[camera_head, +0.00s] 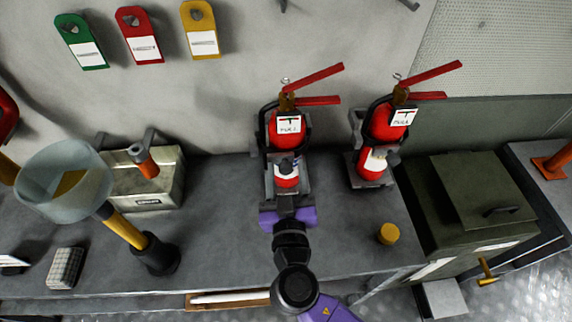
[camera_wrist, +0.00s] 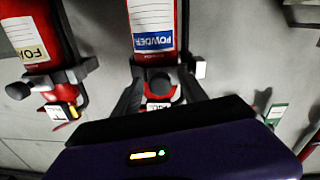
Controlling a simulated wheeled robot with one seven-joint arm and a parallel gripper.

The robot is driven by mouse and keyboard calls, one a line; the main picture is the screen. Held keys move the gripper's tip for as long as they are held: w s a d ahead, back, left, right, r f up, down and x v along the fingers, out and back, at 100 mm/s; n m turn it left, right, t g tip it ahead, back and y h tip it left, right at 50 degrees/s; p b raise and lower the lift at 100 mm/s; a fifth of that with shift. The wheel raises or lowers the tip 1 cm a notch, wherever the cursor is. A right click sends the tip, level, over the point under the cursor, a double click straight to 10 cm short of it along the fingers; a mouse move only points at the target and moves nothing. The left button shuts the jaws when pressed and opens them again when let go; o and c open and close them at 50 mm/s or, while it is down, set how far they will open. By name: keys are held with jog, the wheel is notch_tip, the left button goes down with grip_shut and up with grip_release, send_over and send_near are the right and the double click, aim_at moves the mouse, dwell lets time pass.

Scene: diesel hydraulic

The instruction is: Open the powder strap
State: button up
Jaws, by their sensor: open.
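The powder extinguisher (camera_head: 285,131) is red and stands upright in a dark bracket against the wall. Its label reads "POWDER", upside down, in the wrist view (camera_wrist: 153,40). My gripper (camera_head: 287,192) is open in front of the extinguisher's lower part. In the wrist view its fingers (camera_wrist: 160,98) stand on either side of the strap's latch area. I cannot tell whether they touch it.
A second red extinguisher (camera_head: 386,122), with a label starting "FO", stands close to the right with its own strap (camera_wrist: 47,82). A yellow cap (camera_head: 388,233) and a green metal box (camera_head: 478,205) are to the right. A lamp-like funnel (camera_head: 64,180) and a toolbox (camera_head: 150,188) are left.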

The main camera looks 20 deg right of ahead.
jog(key=shift+w+d, duration=0.15)
jog(key=shift+w, duration=0.2)
grip_shut()
dwell(1.2)
